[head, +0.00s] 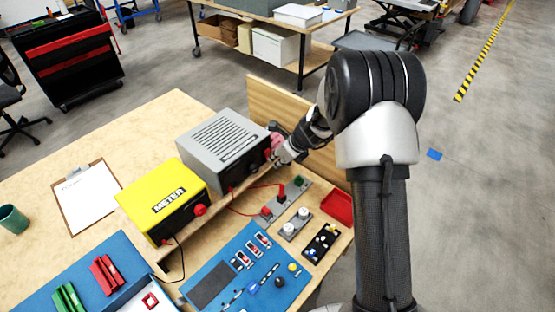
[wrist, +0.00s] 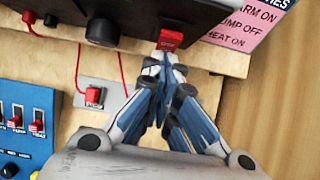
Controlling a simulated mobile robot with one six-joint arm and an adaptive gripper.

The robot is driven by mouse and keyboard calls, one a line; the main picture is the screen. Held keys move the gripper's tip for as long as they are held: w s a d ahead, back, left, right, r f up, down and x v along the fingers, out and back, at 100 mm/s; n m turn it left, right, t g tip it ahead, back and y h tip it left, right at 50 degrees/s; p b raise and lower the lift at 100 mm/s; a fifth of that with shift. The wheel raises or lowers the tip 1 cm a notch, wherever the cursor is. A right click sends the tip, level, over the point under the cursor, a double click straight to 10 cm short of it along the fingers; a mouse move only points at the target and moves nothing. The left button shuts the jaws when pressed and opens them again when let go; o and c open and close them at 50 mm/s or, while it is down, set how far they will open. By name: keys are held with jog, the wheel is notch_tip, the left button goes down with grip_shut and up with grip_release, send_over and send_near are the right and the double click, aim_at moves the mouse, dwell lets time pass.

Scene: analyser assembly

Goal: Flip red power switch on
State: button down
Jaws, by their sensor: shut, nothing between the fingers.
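A grey box (head: 222,138) with a slotted top stands on the wooden shelf. In the wrist view its dark front carries a red switch (wrist: 172,38) with small lettering I cannot read. My gripper (wrist: 163,62) is shut and empty, its fingertips just below the switch's lower edge. I cannot tell whether they touch it or which way the switch is set. In the head view my gripper (head: 277,161) is at the right end of the box's front, and the arm partly hides that area.
A black knob (wrist: 102,32) and a red plug (wrist: 30,17) with cable sit left of the switch. A pink sign (wrist: 250,22) is to its right. Below are a grey plate with a red connector (wrist: 92,95) and a blue switch panel (head: 245,270). A yellow meter (head: 163,197) stands left.

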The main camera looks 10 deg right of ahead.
jog(key=shift+w+a+f, duration=0.15)
dwell(0.3)
jog(key=shift+r+p, duration=0.9)
jog(key=shift+p, duration=0.05)
